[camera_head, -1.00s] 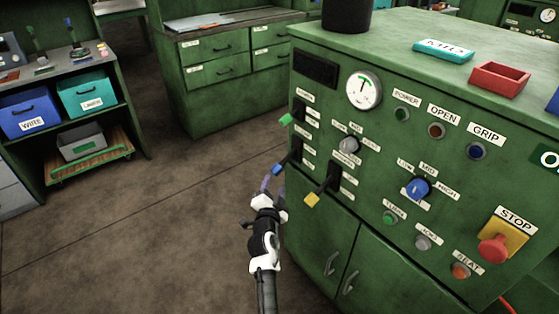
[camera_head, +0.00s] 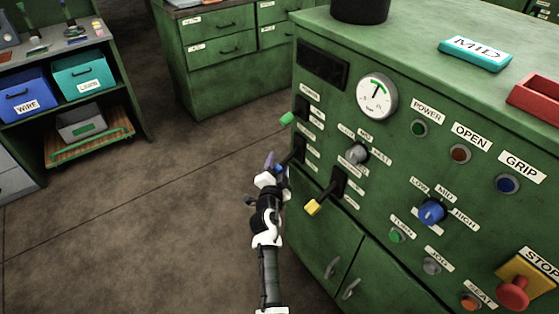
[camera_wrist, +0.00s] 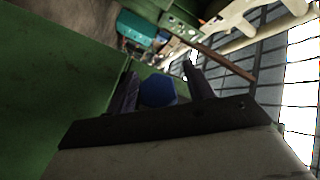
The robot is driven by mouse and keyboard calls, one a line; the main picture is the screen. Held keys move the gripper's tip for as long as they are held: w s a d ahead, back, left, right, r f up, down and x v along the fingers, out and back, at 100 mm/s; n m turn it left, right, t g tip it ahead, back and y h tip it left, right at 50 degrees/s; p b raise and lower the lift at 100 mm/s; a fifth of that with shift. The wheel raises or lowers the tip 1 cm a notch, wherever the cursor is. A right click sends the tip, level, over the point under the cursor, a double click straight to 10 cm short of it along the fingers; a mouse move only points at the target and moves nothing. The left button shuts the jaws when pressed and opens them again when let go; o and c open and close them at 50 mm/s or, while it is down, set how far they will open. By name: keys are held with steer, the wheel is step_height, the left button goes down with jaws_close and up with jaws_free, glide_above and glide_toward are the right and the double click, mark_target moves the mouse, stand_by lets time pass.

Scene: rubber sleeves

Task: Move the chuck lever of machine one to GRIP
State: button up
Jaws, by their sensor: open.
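The green machine (camera_head: 420,150) has three levers on the left of its front: a green-tipped lever (camera_head: 287,119), a blue-tipped lever (camera_head: 279,169) and a yellow-tipped lever (camera_head: 313,207). Their small labels are too blurred to read, so I cannot tell which is the chuck lever. My gripper (camera_head: 274,163) is at the blue tip and partly hides it. In the wrist view the blue knob (camera_wrist: 157,91) lies between the two spread fingers of my gripper (camera_wrist: 162,85). I cannot tell whether either finger touches it.
Knobs, lamps and a red stop button (camera_head: 514,291) fill the panel to the right. A teal MID block (camera_head: 475,54) and a red tray (camera_head: 540,97) lie on top. The floor (camera_head: 130,230) at left is clear.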

jaws_close()
stand_by(0.4)
